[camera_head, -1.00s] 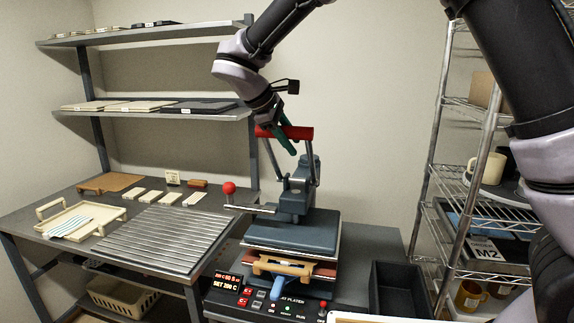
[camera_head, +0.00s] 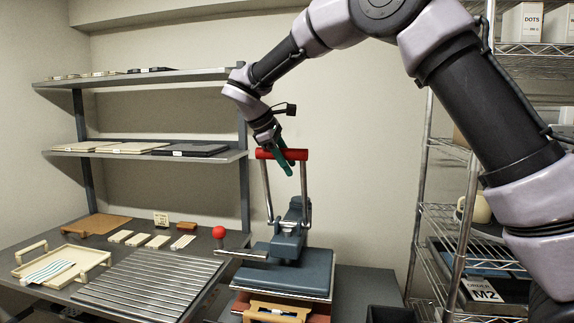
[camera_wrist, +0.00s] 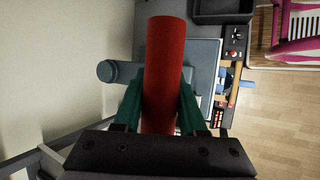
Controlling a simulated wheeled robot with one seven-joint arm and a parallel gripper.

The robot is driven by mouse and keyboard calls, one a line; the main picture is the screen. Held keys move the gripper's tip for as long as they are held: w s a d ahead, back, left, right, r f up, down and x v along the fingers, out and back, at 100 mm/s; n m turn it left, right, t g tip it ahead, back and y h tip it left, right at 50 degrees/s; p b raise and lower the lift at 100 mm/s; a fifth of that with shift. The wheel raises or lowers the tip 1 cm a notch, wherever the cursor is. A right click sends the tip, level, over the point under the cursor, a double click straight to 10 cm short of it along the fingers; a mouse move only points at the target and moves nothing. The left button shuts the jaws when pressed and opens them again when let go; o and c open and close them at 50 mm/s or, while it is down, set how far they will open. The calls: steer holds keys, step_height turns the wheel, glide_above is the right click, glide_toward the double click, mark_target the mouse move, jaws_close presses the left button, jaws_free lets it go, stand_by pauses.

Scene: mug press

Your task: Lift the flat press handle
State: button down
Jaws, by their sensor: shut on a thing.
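The flat press (camera_head: 290,270) stands on the bench in the lower middle of the head view, with its blue-grey upper platen low over the base. Its handle (camera_head: 296,155) is a red horizontal grip on two upright metal arms. My gripper (camera_head: 283,163) has its green fingers shut around the red grip from above. In the wrist view the red handle (camera_wrist: 164,65) runs between the two green fingers of my gripper (camera_wrist: 160,105). The grip's near end is hidden behind the gripper body.
A red ball knob (camera_head: 218,232) sticks out left of the press. A ribbed metal surface (camera_head: 150,283) and a cream tray (camera_head: 55,268) lie to the left. A wire rack (camera_head: 440,230) stands to the right. Wall shelves (camera_head: 150,152) are at the left back.

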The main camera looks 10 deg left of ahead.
steer(key=shift+c, duration=2.4)
jaws_free()
steer(key=v, duration=1)
steer(key=shift+a+r, duration=0.2)
steer(key=shift+r, duration=0.1)
